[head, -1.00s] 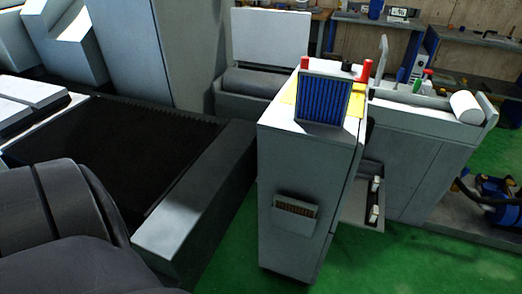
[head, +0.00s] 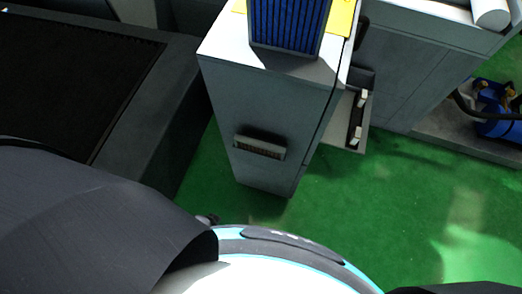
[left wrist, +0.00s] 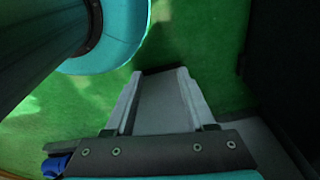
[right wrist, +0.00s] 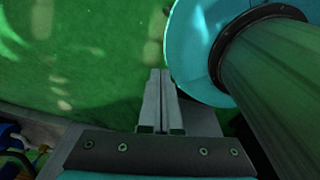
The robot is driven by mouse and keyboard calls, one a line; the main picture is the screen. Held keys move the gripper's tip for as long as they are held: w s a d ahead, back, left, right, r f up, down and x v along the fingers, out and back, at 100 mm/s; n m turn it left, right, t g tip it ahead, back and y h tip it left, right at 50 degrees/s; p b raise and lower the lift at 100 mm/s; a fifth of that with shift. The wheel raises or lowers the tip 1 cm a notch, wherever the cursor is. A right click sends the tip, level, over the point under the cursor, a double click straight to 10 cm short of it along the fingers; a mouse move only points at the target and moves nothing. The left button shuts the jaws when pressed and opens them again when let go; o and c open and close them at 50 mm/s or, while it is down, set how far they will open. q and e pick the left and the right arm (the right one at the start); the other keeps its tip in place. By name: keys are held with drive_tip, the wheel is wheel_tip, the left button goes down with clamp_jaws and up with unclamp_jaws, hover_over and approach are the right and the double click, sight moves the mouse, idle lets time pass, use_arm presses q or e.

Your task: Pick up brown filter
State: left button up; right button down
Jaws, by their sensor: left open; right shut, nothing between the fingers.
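The brown filter (head: 260,150) sits in a grey holder low on the front face of a grey cabinet (head: 240,105) in the head view. Only its narrow brownish ribbed edge shows; the rest is hidden in the holder. My left gripper (left wrist: 158,88) shows in the left wrist view with its fingers apart, and no filter shows between them. My right gripper (right wrist: 160,85) shows in the right wrist view with its fingers together and empty. Neither gripper shows in the head view, and the brown filter cannot be made out in either wrist view.
A blue ribbed filter (head: 290,22) stands on the cabinet top beside a yellow sheet (head: 341,18). A dark machine bed (head: 70,75) lies to the left. An open tray (head: 347,135) juts out at the right. Green floor (head: 400,215) is clear in front and right.

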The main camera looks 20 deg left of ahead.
use_arm(q)
drive_tip(key=w+r, duration=0.4)
drive_tip(key=r, duration=0.1)
wheel_tip(320, 180, up, 31)
drive_tip(key=m+g+h, duration=0.1)
drive_tip(key=m+g, duration=0.1)
drive_tip(key=m, duration=1.4)
hover_over(259, 143)
drive_tip(key=a, duration=0.2)
drive_tip(key=f, duration=0.3)
drive_tip(key=f+b, duration=0.1)
drive_tip(key=f, duration=0.2)
drive_tip(key=d+f+b, duration=0.1)
drive_tip(key=f, duration=0.3)
drive_tip(key=f+b, duration=0.1)
drive_tip(key=f, duration=0.1)
drive_tip(key=d+f+b, duration=0.1)
drive_tip(key=f, duration=0.2)
drive_tip(key=shift+f, duration=0.1)
use_arm(e)
drive_tip(key=f, duration=0.2)
drive_tip(key=s+f, duration=0.1)
drive_tip(key=f, duration=0.1)
drive_tip(key=shift+d+f, duration=0.15)
drive_tip(key=shift+f, duration=0.05)
